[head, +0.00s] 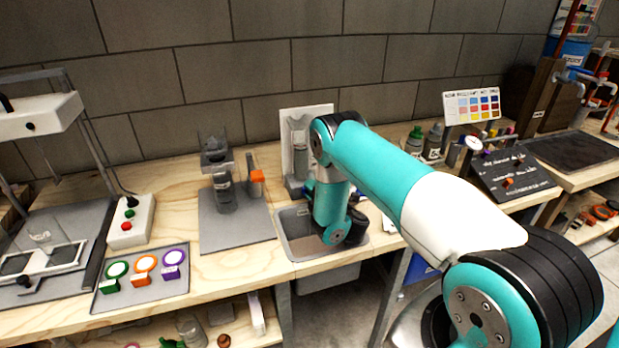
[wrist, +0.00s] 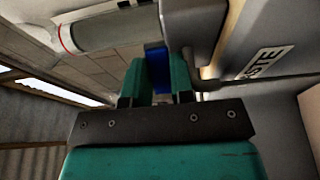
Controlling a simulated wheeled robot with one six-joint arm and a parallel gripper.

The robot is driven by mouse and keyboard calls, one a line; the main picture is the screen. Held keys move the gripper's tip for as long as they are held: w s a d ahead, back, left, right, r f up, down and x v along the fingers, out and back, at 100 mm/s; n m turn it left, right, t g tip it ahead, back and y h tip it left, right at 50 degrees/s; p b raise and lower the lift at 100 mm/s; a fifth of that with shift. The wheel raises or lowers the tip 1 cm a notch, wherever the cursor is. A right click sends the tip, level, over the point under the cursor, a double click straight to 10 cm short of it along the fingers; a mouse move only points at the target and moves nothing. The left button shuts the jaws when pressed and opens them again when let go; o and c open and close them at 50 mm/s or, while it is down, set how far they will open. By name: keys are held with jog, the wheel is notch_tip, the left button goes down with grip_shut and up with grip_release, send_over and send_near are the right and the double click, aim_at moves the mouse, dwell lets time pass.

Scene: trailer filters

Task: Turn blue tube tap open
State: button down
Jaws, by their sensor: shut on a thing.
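In the wrist view my gripper (wrist: 157,84) has its two teal fingers closed on a blue piece (wrist: 156,62), which looks like the blue tube tap. The fingers hide its sides, so I cannot tell which way the tap is turned. A clear-grey tube (wrist: 110,32) with a red ring lies across the top of that view, close to the fingertips. In the head view my arm reaches down over the sink, and my gripper is hidden behind the arm.
The sink (head: 295,222) is set in the wooden bench under my arm. A grey fixture (head: 297,150) stands against a white board (head: 322,110) behind it. A grey mat (head: 237,230) with a stand lies to the left. Bottles (head: 433,140) stand to the right.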

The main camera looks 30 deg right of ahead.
jog(key=shift+r+n+y+p, duration=0.2)
jog(key=shift+n+y+p, duration=0.3)
jog(key=shift+y, duration=0.3)
jog(key=shift+s+a+f, duration=0.15)
jog(key=shift+a+f, duration=0.05)
dwell(0.9)
jog(key=c, duration=1)
grip_release()
jog(key=shift+d, duration=0.1)
jog(key=s+p, duration=0.4)
jog(key=s, duration=0.1)
jog(key=shift+s+d+r+p, duration=0.1)
jog(key=shift+d+r+p, duration=0.25)
jog(key=shift+d, duration=0.05)
